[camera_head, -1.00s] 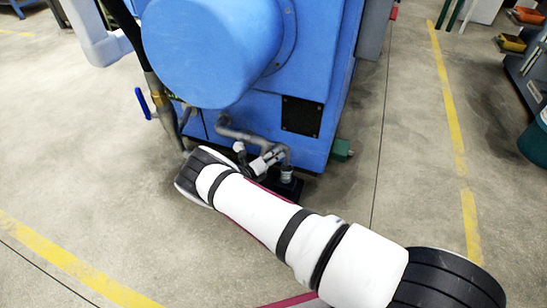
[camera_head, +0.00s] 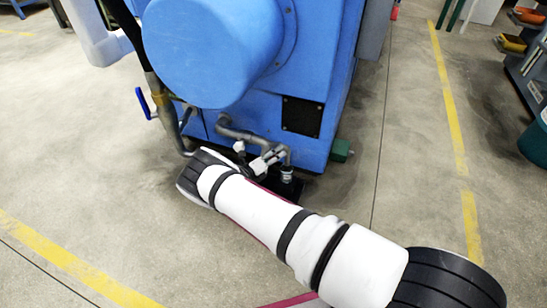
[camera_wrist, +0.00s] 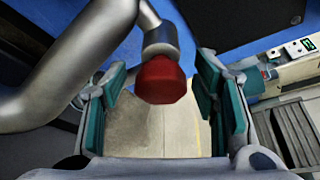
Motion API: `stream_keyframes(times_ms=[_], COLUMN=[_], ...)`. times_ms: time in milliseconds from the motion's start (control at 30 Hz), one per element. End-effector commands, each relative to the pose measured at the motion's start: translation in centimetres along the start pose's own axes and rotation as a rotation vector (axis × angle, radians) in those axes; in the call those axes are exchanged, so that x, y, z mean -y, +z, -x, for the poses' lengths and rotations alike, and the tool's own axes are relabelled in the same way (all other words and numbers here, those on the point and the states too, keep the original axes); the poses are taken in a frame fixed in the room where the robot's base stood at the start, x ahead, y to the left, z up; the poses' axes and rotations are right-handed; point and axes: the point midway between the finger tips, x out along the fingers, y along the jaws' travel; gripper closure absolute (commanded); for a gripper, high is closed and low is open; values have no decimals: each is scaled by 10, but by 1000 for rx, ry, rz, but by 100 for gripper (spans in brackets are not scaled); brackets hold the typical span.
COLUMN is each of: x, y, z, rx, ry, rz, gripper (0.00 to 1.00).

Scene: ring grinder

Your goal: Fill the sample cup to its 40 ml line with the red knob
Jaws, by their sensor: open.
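The red knob (camera_wrist: 161,82) hangs on the end of a grey metal stem in the wrist view. My gripper (camera_wrist: 162,72) is open, with one teal finger pad left of the knob and one right of it. Gaps show on both sides of the knob. In the head view my arm reaches to the grey pipework (camera_head: 250,138) low on the blue machine, and the knob cannot be made out there. A small pale vessel (camera_head: 287,174) under the pipe's end may be the sample cup. Its fill line and contents are too small to tell.
The blue machine (camera_head: 290,80) stands close above my gripper. A thick grey pipe (camera_wrist: 65,65) runs along the left of the wrist view. A blue lever (camera_head: 142,103) and a hose are left of my wrist.

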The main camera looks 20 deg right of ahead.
Motion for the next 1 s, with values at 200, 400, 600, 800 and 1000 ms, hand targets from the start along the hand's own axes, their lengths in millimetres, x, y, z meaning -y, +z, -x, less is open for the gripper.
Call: stream_keyframes(times_ms=[200,400,600,800,1000], x=[0,0,0,0,0], y=[1,1,0,0,0], z=[16,56,93,115,121], rx=[1,2,2,0,0], ry=[1,2,1,1,0], rz=[0,0,0,-1,0], gripper=[46,46,46,46,46])
